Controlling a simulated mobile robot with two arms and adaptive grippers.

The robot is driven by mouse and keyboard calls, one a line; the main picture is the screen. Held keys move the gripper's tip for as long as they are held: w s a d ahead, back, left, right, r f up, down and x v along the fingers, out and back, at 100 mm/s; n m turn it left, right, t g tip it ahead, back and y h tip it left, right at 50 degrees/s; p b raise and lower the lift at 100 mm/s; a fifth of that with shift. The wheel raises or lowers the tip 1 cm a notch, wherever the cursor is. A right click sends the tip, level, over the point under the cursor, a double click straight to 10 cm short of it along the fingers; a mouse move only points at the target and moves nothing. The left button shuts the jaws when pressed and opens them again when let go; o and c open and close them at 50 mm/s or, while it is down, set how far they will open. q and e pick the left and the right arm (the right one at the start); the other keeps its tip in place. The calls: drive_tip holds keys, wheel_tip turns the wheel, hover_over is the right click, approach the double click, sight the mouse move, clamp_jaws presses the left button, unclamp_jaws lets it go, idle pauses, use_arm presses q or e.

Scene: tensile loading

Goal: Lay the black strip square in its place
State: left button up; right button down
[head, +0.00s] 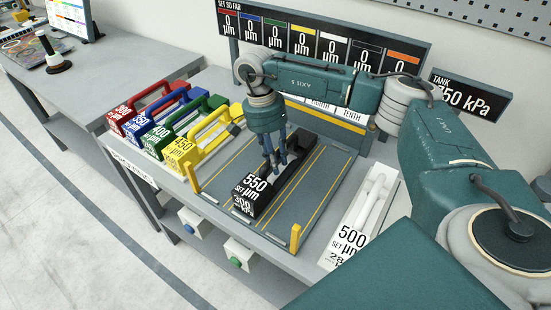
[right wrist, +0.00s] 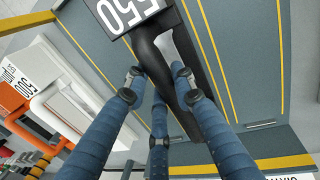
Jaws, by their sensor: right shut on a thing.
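The black strip (head: 262,192), labelled 550 µm, is a long dark block with a raised handle. It lies over the grey bed (head: 318,188) with yellow lane lines, its long side running roughly along those lines. I cannot tell whether its underside touches the bed. My right gripper (head: 274,163) reaches down from above with its blue fingers shut around the strip's handle. In the right wrist view the fingers (right wrist: 160,84) close about the black handle (right wrist: 149,50), and the white 550 label (right wrist: 124,10) shows at the top. My left gripper is out of view.
Red (head: 127,121), blue (head: 150,135), green (head: 160,145) and yellow (head: 183,153) strips stand left of the bed. A white strip (head: 352,232) lies to its right. Yellow posts (head: 295,238) rise at the bed's front corners. A display board (head: 270,31) stands behind.

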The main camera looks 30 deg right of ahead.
drive_tip(key=shift+f, duration=0.15)
drive_tip(key=c, duration=1.5)
unclamp_jaws()
drive_tip(key=shift+o, duration=0.7)
drive_tip(key=shift+s+f, duration=0.1)
wheel_tip(320, 180, up, 12)
drive_tip(key=w, duration=0.2)
drive_tip(key=shift+w+a, duration=0.15)
drive_tip(key=shift+a, duration=0.3)
